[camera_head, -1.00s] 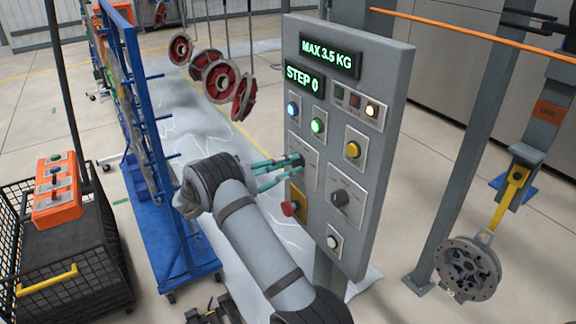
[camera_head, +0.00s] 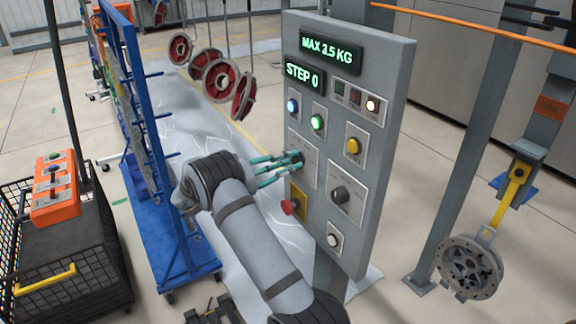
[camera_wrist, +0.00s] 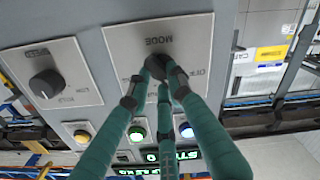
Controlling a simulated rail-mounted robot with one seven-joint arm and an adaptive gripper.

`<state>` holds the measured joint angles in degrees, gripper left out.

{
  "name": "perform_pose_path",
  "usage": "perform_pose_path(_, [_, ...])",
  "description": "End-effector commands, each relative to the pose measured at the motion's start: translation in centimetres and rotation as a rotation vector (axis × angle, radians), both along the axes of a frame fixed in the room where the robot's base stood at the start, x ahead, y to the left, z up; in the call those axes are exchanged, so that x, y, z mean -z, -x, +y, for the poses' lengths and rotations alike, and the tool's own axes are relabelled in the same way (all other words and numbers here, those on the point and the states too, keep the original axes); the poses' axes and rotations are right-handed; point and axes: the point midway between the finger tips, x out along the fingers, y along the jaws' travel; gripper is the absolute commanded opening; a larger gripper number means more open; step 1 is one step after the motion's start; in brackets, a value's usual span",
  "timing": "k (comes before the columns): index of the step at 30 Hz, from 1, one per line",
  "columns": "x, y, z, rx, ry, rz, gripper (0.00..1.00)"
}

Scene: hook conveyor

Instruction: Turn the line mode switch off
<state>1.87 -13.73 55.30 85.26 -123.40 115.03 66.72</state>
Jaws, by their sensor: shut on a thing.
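The line mode switch is a dark rotary knob (camera_wrist: 157,66) on a light plate marked MODE, with OFF lettered beside it in the wrist view. In the head view its plate (camera_head: 307,178) is on the left side of the grey control panel (camera_head: 362,70). My gripper (camera_head: 293,160) has teal fingers reaching the panel from the left. In the wrist view the gripper (camera_wrist: 160,75) is shut on the knob, with fingertips around it. The fingers cover much of the knob, so I cannot tell which way it points.
Close by on the panel are a red button (camera_head: 289,207), another black knob (camera_head: 340,194), a yellow button (camera_head: 353,146) and a lit green button (camera_head: 317,123). A blue rack (camera_head: 150,150) stands left of my arm. Red wheels (camera_head: 222,80) hang behind.

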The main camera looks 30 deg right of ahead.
Motion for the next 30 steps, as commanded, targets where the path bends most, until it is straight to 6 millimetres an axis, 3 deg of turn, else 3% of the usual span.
perform_pose_path(18, [-0.12,-0.31,0.17,-0.001,0.054,0.516,0.0])
perform_pose_path(30, [-0.15,-0.4,0.15,-0.001,0.07,0.677,0.0])
